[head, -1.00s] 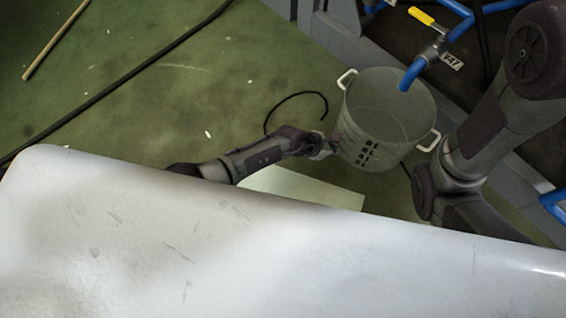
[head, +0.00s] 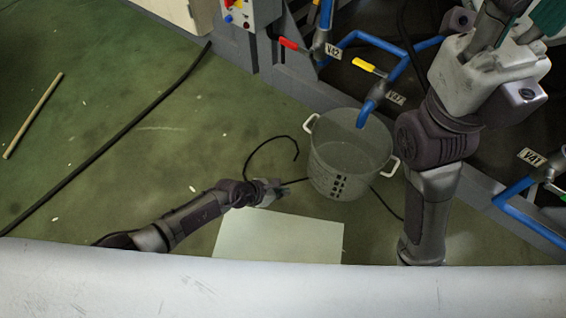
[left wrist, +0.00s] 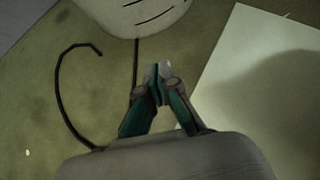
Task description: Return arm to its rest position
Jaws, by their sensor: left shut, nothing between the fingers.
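My left arm comes in from the left in the head view. Its gripper (head: 284,187) is over the green floor, to the left of a grey-green bucket (head: 330,182) and apart from it. In the left wrist view the left gripper (left wrist: 159,72) is shut with its fingertips together and nothing between them. Part of the bucket (left wrist: 135,12) shows at the top of that view. My right arm rises at the right of the head view, with its gripper (head: 520,32) near the top right corner. How far its fingers are apart is unclear.
A pale sheet (head: 278,240) lies on the floor below the bucket. A black cable (head: 272,143) curls left of it. Blue pipes with a yellow-handled valve (head: 369,68) and a red-handled valve (head: 288,44) stand behind. Open green floor (head: 130,150) lies to the left.

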